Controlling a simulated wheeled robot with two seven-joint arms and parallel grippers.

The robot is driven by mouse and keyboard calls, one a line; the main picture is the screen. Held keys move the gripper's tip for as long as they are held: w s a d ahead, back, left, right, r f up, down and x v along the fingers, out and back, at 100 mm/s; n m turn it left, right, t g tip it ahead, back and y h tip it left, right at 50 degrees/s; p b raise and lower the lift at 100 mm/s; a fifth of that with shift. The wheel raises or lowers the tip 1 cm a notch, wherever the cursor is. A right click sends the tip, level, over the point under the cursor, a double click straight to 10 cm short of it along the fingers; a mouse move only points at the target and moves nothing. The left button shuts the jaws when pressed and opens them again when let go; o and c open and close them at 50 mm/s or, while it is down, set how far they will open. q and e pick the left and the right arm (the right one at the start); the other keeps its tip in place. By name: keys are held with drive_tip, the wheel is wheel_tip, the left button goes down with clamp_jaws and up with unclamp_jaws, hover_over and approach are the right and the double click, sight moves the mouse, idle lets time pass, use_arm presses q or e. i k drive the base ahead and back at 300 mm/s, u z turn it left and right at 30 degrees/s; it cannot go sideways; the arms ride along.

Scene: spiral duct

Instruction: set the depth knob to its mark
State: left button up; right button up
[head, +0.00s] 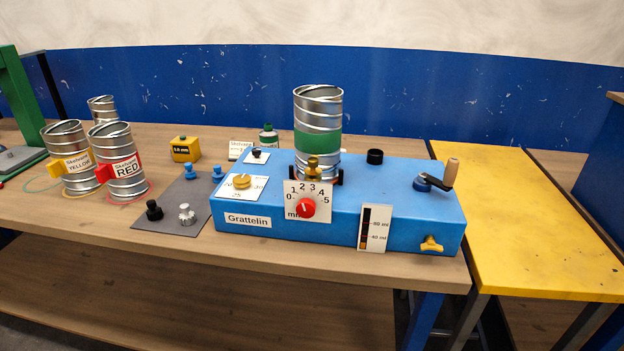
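The depth knob (306,208) is a round red knob on the front face of the blue Grattelin machine (340,226). It sits on a white dial plate (323,198) numbered 0 to 5 and lettered "mm". A small light pointer line shows on the knob, pointing roughly up and slightly left. The frame is too small to read its exact setting, and I cannot make out a separate target mark on the dial. Neither of my grippers is in view.
A spiral duct (318,108) with a green band stands on the machine behind the dial. A crank (437,181), yellow knob (431,244) and level gauge (374,228) are at right. The space before the dial looks clear.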

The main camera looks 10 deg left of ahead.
sight(306, 208)
drive_tip(key=u, duration=0.4)
drive_tip(key=k, duration=1.1)
drive_tip(key=u, duration=1.65)
drive_tip(key=i, duration=0.8)
drive_tip(key=z, duration=0.6)
drive_tip(key=i, duration=0.8)
drive_tip(key=z, duration=0.95)
